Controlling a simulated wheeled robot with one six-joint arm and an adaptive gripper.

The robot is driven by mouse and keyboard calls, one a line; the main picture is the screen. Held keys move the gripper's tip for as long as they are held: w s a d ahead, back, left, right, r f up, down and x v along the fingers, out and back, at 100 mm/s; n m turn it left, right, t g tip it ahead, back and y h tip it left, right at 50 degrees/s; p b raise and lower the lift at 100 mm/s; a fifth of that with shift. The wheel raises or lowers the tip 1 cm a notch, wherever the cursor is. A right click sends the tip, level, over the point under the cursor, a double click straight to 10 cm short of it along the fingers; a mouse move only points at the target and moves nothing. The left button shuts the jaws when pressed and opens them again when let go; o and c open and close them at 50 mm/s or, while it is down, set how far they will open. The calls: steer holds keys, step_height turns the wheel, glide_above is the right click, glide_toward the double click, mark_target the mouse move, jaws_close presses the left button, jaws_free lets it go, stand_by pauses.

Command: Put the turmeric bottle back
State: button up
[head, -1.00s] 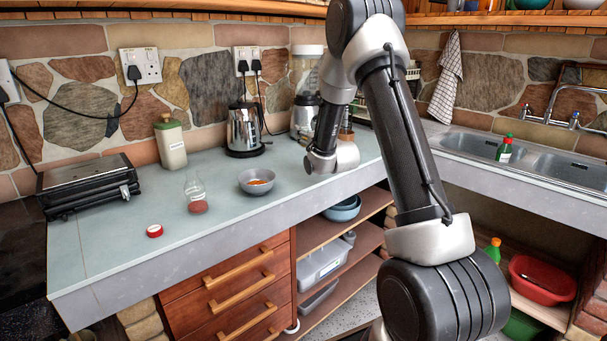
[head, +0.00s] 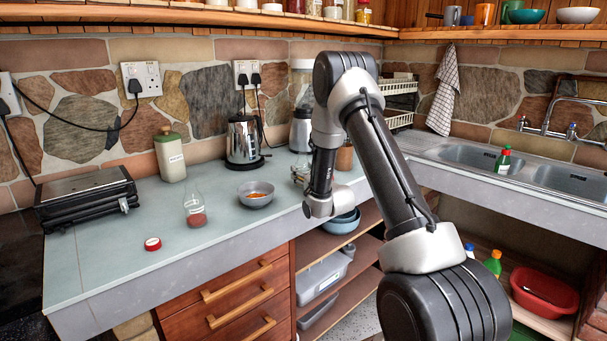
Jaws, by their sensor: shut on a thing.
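I cannot make out my gripper in the head view, as the last part of my arm blocks the sight of it. No bottle that I can tell is turmeric shows. A clear glass bottle (head: 195,210) with reddish powder in the bottom stands upright and open on the counter. A red cap (head: 153,244) lies apart from it, in front and to the left. A brown jar-like thing (head: 345,157) shows in part just right of my wrist; its label and support are hidden.
A grey bowl (head: 256,194) with orange contents stands beside the glass bottle. A green-lidded canister (head: 170,157), a kettle (head: 242,142) and a black grill (head: 88,196) line the back of the counter (head: 110,270). Jars (head: 364,13) stand on the shelf above. The front left counter is clear.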

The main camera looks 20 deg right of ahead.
steer(key=o, duration=1.1)
steer(key=shift+f, duration=0.15)
steer(key=shift+r, duration=0.2)
steer(key=s, duration=1.2)
steer(key=s+a+r+g+h, duration=0.1)
steer(key=s+r+g+h, duration=0.1)
steer(key=s+r+g, duration=0.75)
steer(key=s+a+r+g, duration=0.1)
steer(key=s+r, duration=0.1)
steer(key=s, duration=0.7)
steer(key=s+a+r+g, duration=0.1)
steer(key=s+r+g, duration=0.1)
steer(key=s, duration=0.8)
steer(key=s+a+r+g+y, duration=0.1)
steer(key=s+r, duration=0.2)
steer(key=s, duration=0.7)
steer(key=shift+a+m, duration=0.25)
steer(key=shift+m, duration=0.05)
